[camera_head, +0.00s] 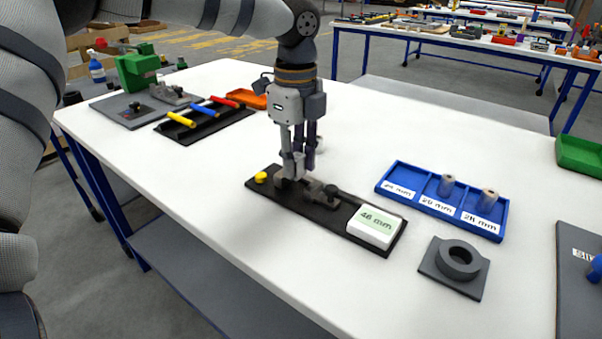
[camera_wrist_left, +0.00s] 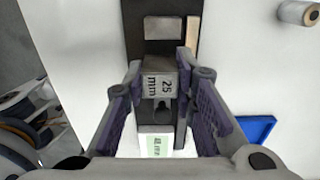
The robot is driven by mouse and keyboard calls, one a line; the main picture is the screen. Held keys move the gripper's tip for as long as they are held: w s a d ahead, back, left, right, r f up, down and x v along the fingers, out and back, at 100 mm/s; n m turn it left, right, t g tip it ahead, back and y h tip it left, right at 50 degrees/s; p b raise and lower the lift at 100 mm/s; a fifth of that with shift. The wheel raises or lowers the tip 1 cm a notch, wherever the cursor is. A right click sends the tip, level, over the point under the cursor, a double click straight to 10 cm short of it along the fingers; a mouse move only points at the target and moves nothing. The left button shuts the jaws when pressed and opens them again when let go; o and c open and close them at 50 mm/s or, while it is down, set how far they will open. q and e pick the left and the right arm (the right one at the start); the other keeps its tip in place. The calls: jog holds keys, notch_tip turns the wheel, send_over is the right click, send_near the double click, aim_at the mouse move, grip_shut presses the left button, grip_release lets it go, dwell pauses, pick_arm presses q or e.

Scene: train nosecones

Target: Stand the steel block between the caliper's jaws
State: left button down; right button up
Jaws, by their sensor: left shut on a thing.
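The steel block (camera_wrist_left: 160,86), marked 25 mm, is held between the fingers of my left gripper (camera_head: 298,172), which is shut on it. In the wrist view the fingers of this gripper (camera_wrist_left: 160,92) press the block from both sides. The gripper points down over the caliper (camera_head: 322,192), low at its jaw end. The caliper lies on a black board (camera_head: 342,226) with a yellow button (camera_head: 261,178) and a display (camera_head: 374,226) reading about 46 mm. The fingers hide the block's foot and the jaws, so I cannot tell whether it touches the board. My right gripper is out of view.
A blue tray (camera_head: 394,198) with labelled compartments holds two steel cylinders (camera_head: 446,185) to the right. A grey ring fixture (camera_head: 460,260) stands in front of it. A black rack with coloured handles (camera_head: 205,120) and a green machine (camera_head: 137,70) are at the left.

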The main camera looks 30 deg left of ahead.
aim_at(298, 174)
pick_arm(q)
notch_tip(298, 174, down, 3)
jog(key=shift+w+f, duration=0.1)
jog(key=shift+w, duration=0.05)
jog(key=shift+f, duration=0.1)
jog(key=c, duration=1.3)
grip_release()
jog(key=shift+f, duration=0.1)
notch_tip(298, 174, up, 12)
jog(key=shift+r, duration=0.2)
